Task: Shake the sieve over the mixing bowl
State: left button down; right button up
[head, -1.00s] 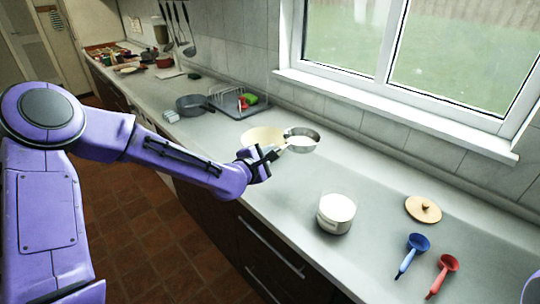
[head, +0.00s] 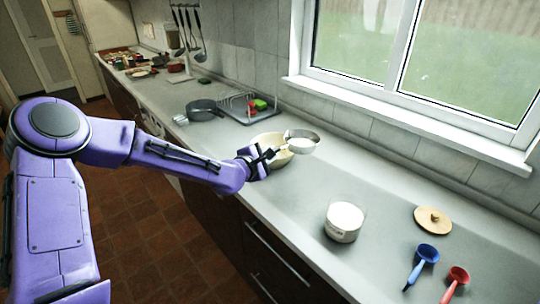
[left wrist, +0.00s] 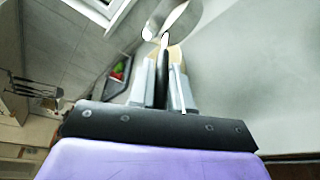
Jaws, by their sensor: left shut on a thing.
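My left gripper (head: 262,158) is shut on the handle of the sieve (head: 302,142), a round metal-rimmed pan shape with pale contents. The sieve is up off the counter, over the right part of the cream mixing bowl (head: 266,140), and hides part of it. In the left wrist view the sieve (left wrist: 172,18) shows at the top, beyond the gripper fingers (left wrist: 163,85). The inside of the bowl is mostly hidden. My right gripper is not in view.
A white canister (head: 343,222) stands nearer on the counter (head: 385,250). A wooden lid (head: 433,219), a blue scoop (head: 425,254) and a red scoop (head: 457,276) lie to its right. A grey pan (head: 203,110) and dish rack (head: 243,106) stand behind the bowl.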

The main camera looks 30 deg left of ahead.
pick_arm(q)
jog(key=w+a+b, duration=0.3)
jog(key=a, duration=0.4)
jog(key=w+a+b, duration=0.3)
jog(key=a, duration=0.4)
jog(key=shift+w+b, duration=0.25)
jog(key=shift+b, duration=0.05)
dwell(2.2)
notch_tip(320, 180, down, 4)
jog(key=b, duration=0.6)
jog(key=shift+s+f, duration=0.1)
jog(key=shift+f, duration=0.15)
jog(key=shift+r, duration=0.1)
jog(key=shift+d, duration=0.1)
